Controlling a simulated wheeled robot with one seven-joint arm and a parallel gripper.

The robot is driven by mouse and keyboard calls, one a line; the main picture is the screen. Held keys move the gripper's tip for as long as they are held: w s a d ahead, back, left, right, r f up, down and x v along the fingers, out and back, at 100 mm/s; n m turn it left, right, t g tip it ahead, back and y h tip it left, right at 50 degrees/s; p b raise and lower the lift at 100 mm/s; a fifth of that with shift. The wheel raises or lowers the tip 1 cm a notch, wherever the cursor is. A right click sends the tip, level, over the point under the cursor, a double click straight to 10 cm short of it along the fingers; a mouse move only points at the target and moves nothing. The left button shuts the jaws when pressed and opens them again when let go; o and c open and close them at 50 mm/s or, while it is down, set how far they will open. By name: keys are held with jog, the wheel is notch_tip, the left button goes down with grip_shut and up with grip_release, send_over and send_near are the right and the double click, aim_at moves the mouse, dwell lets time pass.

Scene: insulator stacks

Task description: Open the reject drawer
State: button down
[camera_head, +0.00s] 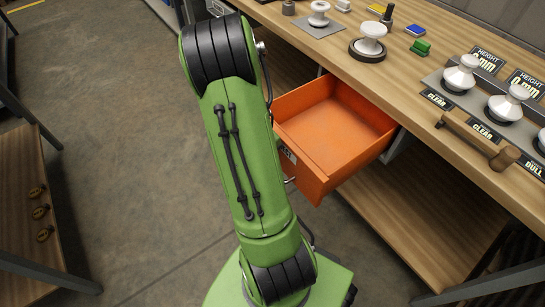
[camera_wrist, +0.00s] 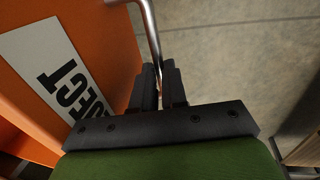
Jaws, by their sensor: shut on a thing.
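The orange reject drawer (camera_head: 338,128) hangs under the workbench in the head view, pulled well out, and its inside looks empty. In the wrist view its orange front (camera_wrist: 105,40) carries a white label (camera_wrist: 58,68) with black letters, partly cut off, ending in "JECT". A metal bar handle (camera_wrist: 149,30) stands out from the front. My gripper (camera_wrist: 160,80) is shut on the handle, with the bar running between its two dark fingers. In the head view my green arm hides the gripper and part of the drawer front.
The wooden workbench (camera_head: 420,75) holds white insulators (camera_head: 461,76) on a labelled plate, a wooden-handled tool (camera_head: 478,138), and blue, green and yellow blocks. A lower shelf (camera_head: 430,225) lies below the drawer. A wooden shelf (camera_head: 30,220) stands at left. Open concrete floor (camera_head: 110,120) lies between.

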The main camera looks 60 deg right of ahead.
jog(key=c, duration=1.2)
grip_release()
jog(key=shift+o, duration=0.2)
notch_tip(320, 180, up, 16)
jog(key=w+a+p, duration=0.1)
jog(key=a+p, duration=0.1)
jog(key=p, duration=0.4)
jog(key=shift+a+f, duration=0.25)
jog(key=shift+a, duration=0.15)
jog(key=shift+w, duration=0.15)
